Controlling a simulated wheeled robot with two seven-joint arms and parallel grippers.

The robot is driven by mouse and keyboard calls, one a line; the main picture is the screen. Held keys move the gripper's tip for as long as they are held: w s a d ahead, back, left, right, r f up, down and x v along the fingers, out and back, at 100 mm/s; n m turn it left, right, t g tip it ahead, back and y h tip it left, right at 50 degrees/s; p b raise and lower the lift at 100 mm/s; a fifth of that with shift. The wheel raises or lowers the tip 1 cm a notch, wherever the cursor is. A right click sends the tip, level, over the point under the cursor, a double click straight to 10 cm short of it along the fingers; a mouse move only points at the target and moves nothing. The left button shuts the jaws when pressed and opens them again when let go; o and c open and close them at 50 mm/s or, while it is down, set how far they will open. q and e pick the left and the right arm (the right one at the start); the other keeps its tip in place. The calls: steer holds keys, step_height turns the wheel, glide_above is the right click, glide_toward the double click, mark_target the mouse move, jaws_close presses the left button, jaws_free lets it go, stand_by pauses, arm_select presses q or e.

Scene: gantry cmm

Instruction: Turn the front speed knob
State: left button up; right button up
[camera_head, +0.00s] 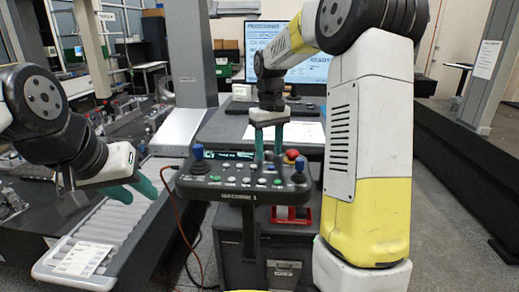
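The dark control panel (222,188), marked "MACHINE 1", stands in the middle of the view with buttons and knobs on its top. I cannot tell which small control is the front speed knob. My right gripper (268,157) points straight down over the back middle of the panel. Its two green fingers are apart with a gap between them, and I see nothing held. I cannot tell whether the fingertips touch the panel. My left gripper (134,194) is left of the panel, above the roller conveyor, its green fingers apart and empty.
A red button (291,154) is near the latter. The roller conveyor (125,222) lies left. A monitor (307,70) stands behind.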

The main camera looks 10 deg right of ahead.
mark_target(269, 152)
step_height(269, 152, up, 7)
steer(key=shift+f, duration=0.1)
steer(key=shift+r, duration=0.5)
steer(key=shift+s, duration=0.15)
steer(key=s+a+f+m+t+y, duration=0.1)
steer(key=s+t, duration=0.2)
steer(key=s, duration=0.9)
steer(key=s+a+f+m+t+y, duration=0.1)
steer(key=s+m+t, duration=0.1)
steer(key=s, duration=1)
steer(key=shift+a+t, duration=0.15)
steer(key=shift+t, duration=0.45)
